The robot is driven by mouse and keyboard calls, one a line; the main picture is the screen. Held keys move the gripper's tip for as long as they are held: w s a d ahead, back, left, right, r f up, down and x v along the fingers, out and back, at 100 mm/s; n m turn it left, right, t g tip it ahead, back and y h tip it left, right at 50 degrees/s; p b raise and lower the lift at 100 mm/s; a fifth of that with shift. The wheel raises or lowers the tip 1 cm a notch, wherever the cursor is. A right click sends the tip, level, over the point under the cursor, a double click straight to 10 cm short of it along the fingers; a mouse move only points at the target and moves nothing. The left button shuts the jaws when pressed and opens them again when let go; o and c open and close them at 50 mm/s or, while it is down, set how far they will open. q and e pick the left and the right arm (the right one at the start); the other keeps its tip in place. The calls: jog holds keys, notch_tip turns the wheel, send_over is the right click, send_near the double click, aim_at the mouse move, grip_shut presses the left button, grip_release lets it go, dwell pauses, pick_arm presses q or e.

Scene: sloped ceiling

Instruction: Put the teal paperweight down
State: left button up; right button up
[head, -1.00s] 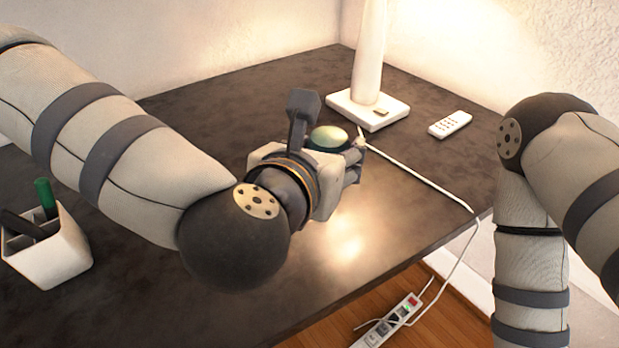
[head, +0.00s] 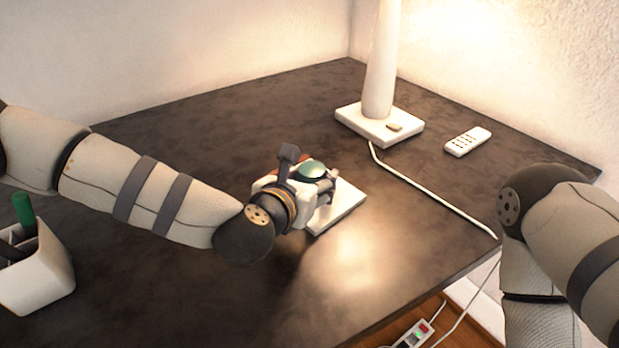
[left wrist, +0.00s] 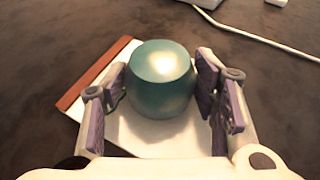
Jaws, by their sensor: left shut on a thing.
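The teal paperweight (left wrist: 161,82) is a glossy rounded block between the two fingers of my left gripper (left wrist: 165,98) in the left wrist view. The fingers are shut on its sides. In the head view the paperweight (head: 313,170) shows as a green dome in my left gripper (head: 322,182). A white flat pad with a reddish-brown strip (left wrist: 85,88) lies beneath it on the desk; the pad also shows in the head view (head: 345,203). I cannot tell whether the paperweight touches the pad. My right gripper is out of view; only the arm shows.
The dark desk (head: 230,115) has clear room around the pad. A white lamp (head: 378,125) with a cable stands behind, with a white remote (head: 467,141) to its right. A white pen holder (head: 38,275) stands at left. A power strip (head: 413,335) lies below the desk edge.

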pick_arm(q)
jog(key=shift+f, duration=0.1)
jog(key=o, duration=1.5)
jog(key=shift+s+a+r, duration=0.1)
jog(key=shift+s+r, duration=0.1)
jog(key=shift+r, duration=0.25)
jog(key=p+v, duration=0.1)
jog(key=v, duration=1)
jog(key=shift+p, duration=0.35)
jog(key=shift+s+a, duration=0.1)
jog(key=shift+s, duration=0.2)
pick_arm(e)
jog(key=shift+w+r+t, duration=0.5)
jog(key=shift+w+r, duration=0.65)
pick_arm(q)
jog(key=shift+f, duration=0.1)
